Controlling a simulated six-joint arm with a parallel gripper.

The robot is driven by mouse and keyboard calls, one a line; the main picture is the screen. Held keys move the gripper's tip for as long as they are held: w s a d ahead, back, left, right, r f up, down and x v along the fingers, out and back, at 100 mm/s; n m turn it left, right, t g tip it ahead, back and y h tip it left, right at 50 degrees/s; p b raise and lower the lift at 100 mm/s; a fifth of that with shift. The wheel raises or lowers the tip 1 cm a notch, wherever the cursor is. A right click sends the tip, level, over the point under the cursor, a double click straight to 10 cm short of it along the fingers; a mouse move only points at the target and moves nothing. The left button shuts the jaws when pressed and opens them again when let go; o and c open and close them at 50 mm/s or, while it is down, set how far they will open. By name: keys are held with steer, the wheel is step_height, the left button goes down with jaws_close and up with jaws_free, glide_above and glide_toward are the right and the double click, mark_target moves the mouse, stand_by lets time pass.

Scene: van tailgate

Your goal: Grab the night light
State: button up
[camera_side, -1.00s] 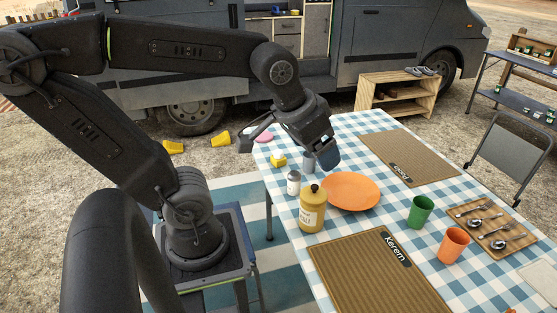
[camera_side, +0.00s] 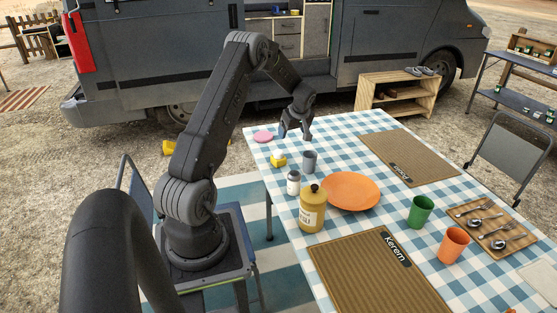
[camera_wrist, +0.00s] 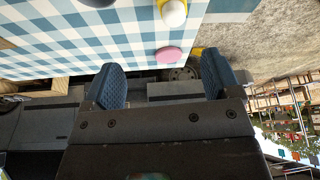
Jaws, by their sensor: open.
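The night light (camera_side: 279,160), a small yellow base with a white top, stands near the table's far left corner in the side view. It also shows at the top edge of the wrist view (camera_wrist: 173,13), partly cut off. My gripper (camera_side: 296,134) is open and empty above the table, a little behind and to the right of the night light in the side view. In the wrist view its two blue fingers (camera_wrist: 162,80) are wide apart with nothing between them, and the night light lies beyond their tips.
A pink round item (camera_side: 263,137) lies behind the night light. A grey cup (camera_side: 310,161) stands close to its right. A white shaker (camera_side: 293,183), a mustard-yellow jar (camera_side: 312,209) and an orange plate (camera_side: 351,191) are nearer. The checked table's (camera_side: 258,163) left edge is close by.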

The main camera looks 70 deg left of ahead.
mark_target(280, 152)
steer(key=shift+n, duration=0.5)
steer(key=x, duration=0.4)
steer(key=s+x, duration=0.1)
steer(key=x, duration=0.3)
steer(key=a+x, duration=0.1)
steer(key=x, duration=0.2)
steer(key=shift+s+a+f, duration=0.1)
steer(key=shift+s+f, duration=0.05)
steer(key=shift+s, duration=0.15)
steer(key=shift+s+x, duration=0.2)
steer(key=shift+x, duration=1.1)
steer(key=shift+s+x, duration=0.25)
steer(key=shift+x, duration=1.05)
steer(key=shift+g, duration=0.3)
steer(key=shift+c, duration=0.2)
steer(key=c, duration=1)
